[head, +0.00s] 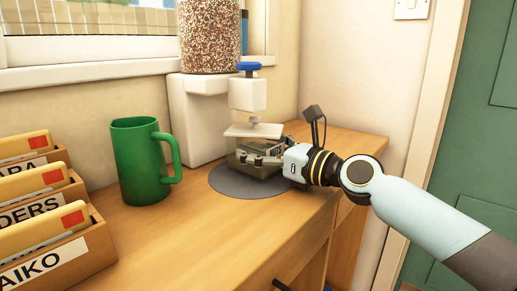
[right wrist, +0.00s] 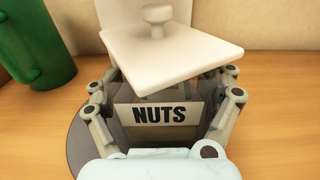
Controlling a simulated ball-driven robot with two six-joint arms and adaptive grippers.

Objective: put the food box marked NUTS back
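The food box marked NUTS (right wrist: 160,115) is a dark, see-through box with a white label facing my right wrist camera. In the head view the box (head: 262,150) is over the dark grey round mat (head: 238,187), below the white dispenser's spout. A white, slightly tilted plate with a knob (right wrist: 160,50) is above the box and hides its top. I cannot tell whether the plate rests on it. My right gripper (right wrist: 163,105) has a finger along each side of the box, and both seem to touch it. My left gripper is not in view.
The white dispenser (head: 195,115), with a speckled-filled hopper (head: 208,40) and blue knob (head: 249,66), stands against the wall. A green mug (head: 138,165) is left of the mat. Wooden file trays (head: 60,262) fill the left. The front middle of the wooden counter (head: 200,235) is clear.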

